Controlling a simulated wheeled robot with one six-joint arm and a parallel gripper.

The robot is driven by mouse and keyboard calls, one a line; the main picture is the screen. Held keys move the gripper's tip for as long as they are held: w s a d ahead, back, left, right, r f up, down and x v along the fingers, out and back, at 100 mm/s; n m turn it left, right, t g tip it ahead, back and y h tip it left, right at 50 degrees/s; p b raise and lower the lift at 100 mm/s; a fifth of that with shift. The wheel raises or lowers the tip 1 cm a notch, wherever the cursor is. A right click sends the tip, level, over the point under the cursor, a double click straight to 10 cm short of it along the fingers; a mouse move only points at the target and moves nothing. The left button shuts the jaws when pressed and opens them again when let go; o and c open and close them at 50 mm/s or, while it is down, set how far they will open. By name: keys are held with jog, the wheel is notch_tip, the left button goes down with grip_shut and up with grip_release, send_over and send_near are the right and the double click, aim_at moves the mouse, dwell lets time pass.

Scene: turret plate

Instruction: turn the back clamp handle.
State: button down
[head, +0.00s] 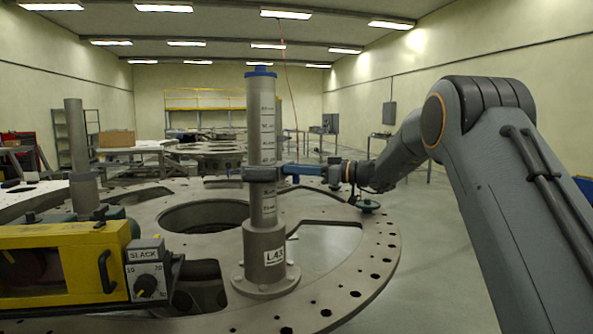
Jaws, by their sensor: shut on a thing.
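A grey post (261,120) with a marked scale and a blue cap stands upright on the round turret plate (345,285). A dark blue-grey clamp (260,174) sits around the post at mid height. Its blue handle (302,169) sticks out to the right, roughly level. My gripper (328,172) comes in from the right and is shut on the outer end of this handle. The fingers are small here, so their exact hold is hard to see.
A yellow box (60,262) with a grey SLACK dial (149,272) stands at the front left. A second grey post (76,140) rises behind it. The plate has a large round opening and rim holes. Floor to the right is clear.

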jog(key=shift+f+b, duration=0.1)
jog(key=shift+b, duration=0.3)
jog(key=m+b, duration=0.3)
jog(key=b, duration=0.2)
jog(key=shift+w+d+f+m+b, duration=0.1)
jog(key=shift+w+f+m+b, duration=0.1)
jog(key=shift+w+m+b, duration=0.15)
jog(key=shift+w+d+f+m+b, duration=0.15)
jog(key=shift+m+b, duration=0.9)
jog(key=shift+m, duration=1.35)
jog(key=shift+w+f+m+b, duration=0.15)
jog(key=shift+m+b, duration=0.9)
jog(key=shift+m, duration=1.3)
jog(key=shift+w+d+f+m+b, duration=0.15)
jog(key=shift+m+b, duration=0.9)
jog(key=shift+m, duration=1.35)
jog(key=shift+a, duration=0.1)
jog(key=c, duration=1.7)
grip_release()
